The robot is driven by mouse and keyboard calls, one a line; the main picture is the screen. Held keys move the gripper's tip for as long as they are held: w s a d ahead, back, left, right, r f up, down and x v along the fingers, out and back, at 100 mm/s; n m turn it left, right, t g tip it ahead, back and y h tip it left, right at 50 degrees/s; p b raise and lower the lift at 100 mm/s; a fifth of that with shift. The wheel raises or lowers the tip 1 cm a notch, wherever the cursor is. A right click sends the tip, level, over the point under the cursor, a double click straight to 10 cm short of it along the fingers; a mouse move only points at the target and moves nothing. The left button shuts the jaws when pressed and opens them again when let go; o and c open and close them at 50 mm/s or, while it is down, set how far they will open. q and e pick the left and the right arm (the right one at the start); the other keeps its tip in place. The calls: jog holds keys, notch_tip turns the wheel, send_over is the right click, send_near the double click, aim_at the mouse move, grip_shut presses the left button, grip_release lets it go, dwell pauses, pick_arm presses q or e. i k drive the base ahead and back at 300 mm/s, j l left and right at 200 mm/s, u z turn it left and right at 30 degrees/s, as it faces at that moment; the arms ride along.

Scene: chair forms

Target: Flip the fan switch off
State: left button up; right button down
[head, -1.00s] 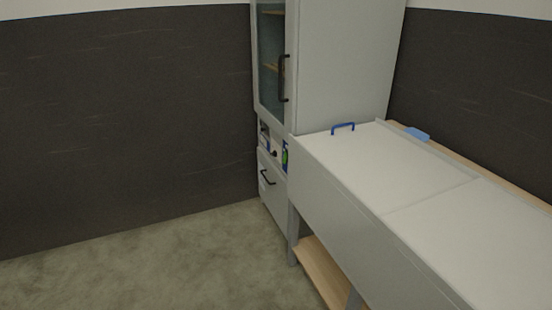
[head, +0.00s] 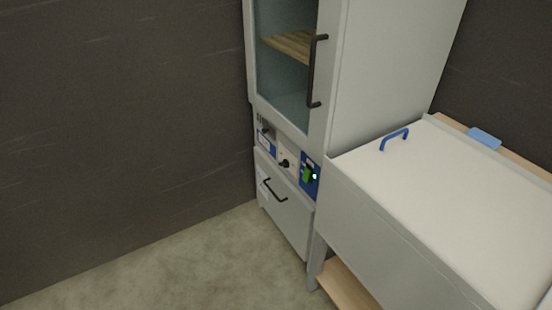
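A tall grey cabinet (head: 392,62) stands in the corner in the head view. A control panel (head: 287,158) runs across it between the glass door and the lower drawer. On the panel's right part is a green switch (head: 308,174) on a blue plate, with a bright green light beside it. In the middle is a dark knob (head: 285,163) on a white plate. At the left is another small dark control (head: 265,130). Which one is the fan switch, and its exact position, cannot be read. Neither gripper is in view.
A white-topped bench (head: 440,190) with a blue handle (head: 394,139) stands right of the panel, against the cabinet. A blue block (head: 484,139) lies at its back edge. The glass door handle (head: 316,70) and drawer handle (head: 275,190) stick out. The floor (head: 190,270) in front is clear.

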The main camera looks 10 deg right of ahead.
aim_at(305, 177)
jog(key=i+j, duration=0.2)
jog(key=i, duration=0.15)
jog(key=i+j, duration=0.2)
jog(key=i, duration=0.15)
jog(key=i+j, duration=0.2)
jog(key=i, duration=0.2)
